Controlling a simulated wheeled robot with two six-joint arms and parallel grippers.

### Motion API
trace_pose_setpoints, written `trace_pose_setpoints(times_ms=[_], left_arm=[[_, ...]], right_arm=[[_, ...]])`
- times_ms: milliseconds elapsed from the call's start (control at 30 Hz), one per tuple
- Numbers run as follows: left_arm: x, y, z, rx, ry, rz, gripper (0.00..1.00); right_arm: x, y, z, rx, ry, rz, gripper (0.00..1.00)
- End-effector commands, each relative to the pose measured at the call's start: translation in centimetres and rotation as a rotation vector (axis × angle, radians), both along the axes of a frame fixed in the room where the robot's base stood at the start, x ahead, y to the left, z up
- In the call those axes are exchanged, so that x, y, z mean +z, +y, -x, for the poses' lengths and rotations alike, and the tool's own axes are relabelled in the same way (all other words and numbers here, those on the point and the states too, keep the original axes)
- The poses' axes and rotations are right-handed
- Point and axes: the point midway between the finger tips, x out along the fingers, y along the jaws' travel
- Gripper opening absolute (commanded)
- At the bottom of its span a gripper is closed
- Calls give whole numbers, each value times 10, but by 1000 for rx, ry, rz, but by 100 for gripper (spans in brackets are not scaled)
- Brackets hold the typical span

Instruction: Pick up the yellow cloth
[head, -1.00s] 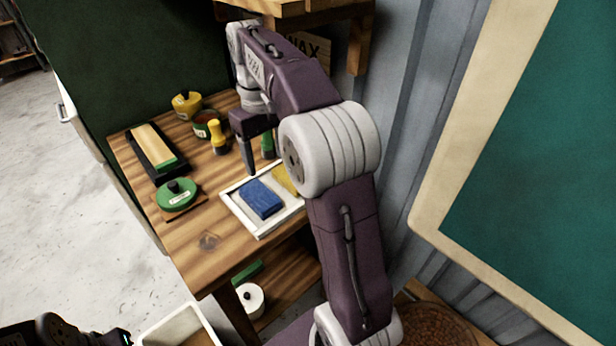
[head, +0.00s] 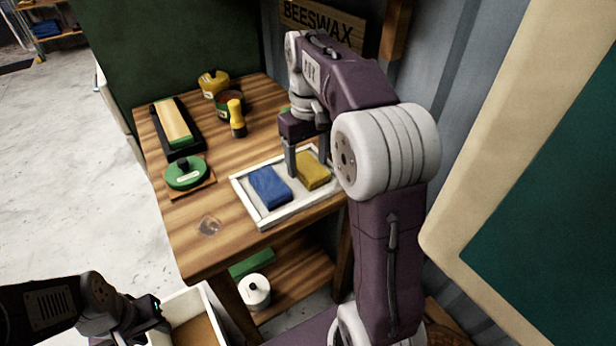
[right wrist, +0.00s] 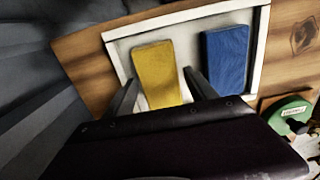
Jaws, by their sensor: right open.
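The yellow cloth (head: 313,171) is a folded block lying in a white-rimmed tray (head: 243,192) on the wooden bench, to the right of a blue cloth (head: 269,187). My right gripper (head: 306,165) is low over the tray, pointing down. In the right wrist view, its open fingers (right wrist: 160,90) stand on either side of the near part of the yellow cloth (right wrist: 157,70), with nothing gripped. The blue cloth (right wrist: 227,57) lies just beyond one finger. My left gripper (head: 150,318) is at the lower left, far from the cloth; its fingers are not clear.
On the bench are a black-framed block (head: 175,125), a green-lidded tin (head: 185,173), a yellow-handled tool (head: 236,117) and a yellow-lidded pot (head: 213,84). A white-rimmed bin (head: 215,312) stands below. The bench front is mostly clear.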

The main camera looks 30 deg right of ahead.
Motion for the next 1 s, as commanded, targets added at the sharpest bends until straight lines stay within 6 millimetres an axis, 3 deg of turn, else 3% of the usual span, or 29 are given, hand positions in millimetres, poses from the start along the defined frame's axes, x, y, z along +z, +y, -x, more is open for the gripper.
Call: trace_pose_setpoints(times_ms=[267, 467, 767, 1000], left_arm=[[-2, 0, 0, 0, -1, 0, 36], [-2, 0, 0, 0, -1, 0, 36], [2, 0, 0, 0, -1, 0, 36], [24, 0, 0, 0, -1, 0, 36]], right_arm=[[-5, 0, 0, 0, -1, 0, 65], [-5, 0, 0, 0, -1, 0, 15], [-1, 1, 0, 0, -1, 0, 15], [33, 4, -1, 0, -2, 1, 15]])
